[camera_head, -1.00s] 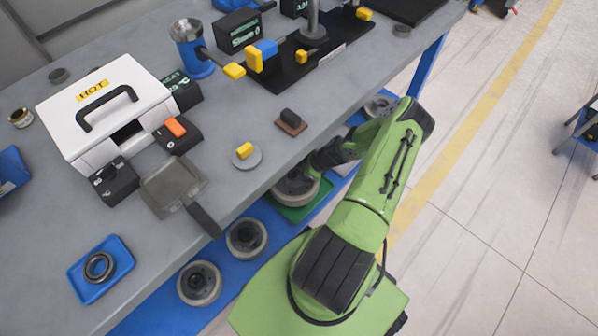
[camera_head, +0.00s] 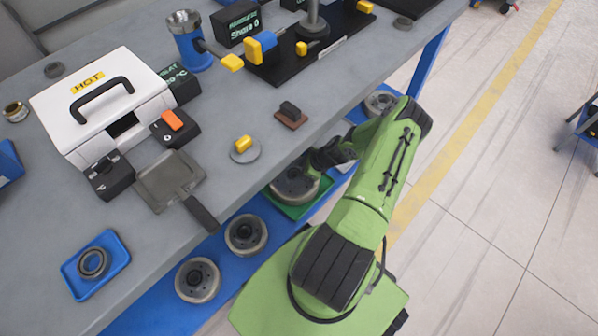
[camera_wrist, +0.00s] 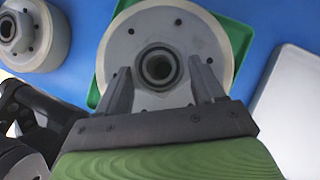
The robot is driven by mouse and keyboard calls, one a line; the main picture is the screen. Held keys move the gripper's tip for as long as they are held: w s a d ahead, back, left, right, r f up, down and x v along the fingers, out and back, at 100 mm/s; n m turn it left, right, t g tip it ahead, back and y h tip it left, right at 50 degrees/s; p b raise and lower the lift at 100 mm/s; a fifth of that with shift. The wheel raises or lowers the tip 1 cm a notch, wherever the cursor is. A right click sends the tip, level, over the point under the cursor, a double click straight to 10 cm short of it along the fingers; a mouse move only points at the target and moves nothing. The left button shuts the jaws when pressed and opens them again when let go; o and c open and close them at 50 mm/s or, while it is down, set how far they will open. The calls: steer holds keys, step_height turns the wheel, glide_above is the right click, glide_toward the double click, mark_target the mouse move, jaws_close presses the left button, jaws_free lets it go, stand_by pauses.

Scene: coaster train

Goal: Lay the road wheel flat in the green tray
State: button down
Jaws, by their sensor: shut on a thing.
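The road wheel (camera_wrist: 125,45), a pale grey disc with a dark ring-shaped hub, lies face-on under my wrist camera. It also shows in the head view (camera_head: 290,187), partly hidden by my arm and the bench edge. The green tray (camera_wrist: 235,38) shows around the wheel's rim, and its front part shows in the head view (camera_head: 296,211). The wheel looks flat and within the tray's outline; I cannot tell whether it touches the tray floor. My gripper (camera_wrist: 162,80) is shut on the wheel, with a finger on each side of the hub.
The blue lower shelf (camera_head: 155,317) holds other wheels (camera_head: 246,234) (camera_head: 198,279) to the left and another (camera_head: 380,103) beyond. A pale flat panel (camera_wrist: 290,110) lies right of the tray. The grey bench top (camera_head: 150,240) overhangs the shelf.

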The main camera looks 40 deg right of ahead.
steer(key=shift+w, duration=0.25)
steer(key=shift+c, duration=0.2)
jaws_free()
steer(key=shift+s, duration=0.15)
steer(key=shift+s+f, duration=0.3)
steer(key=p+v, duration=0.5)
steer(key=v, duration=1)
steer(key=shift+r, duration=0.55)
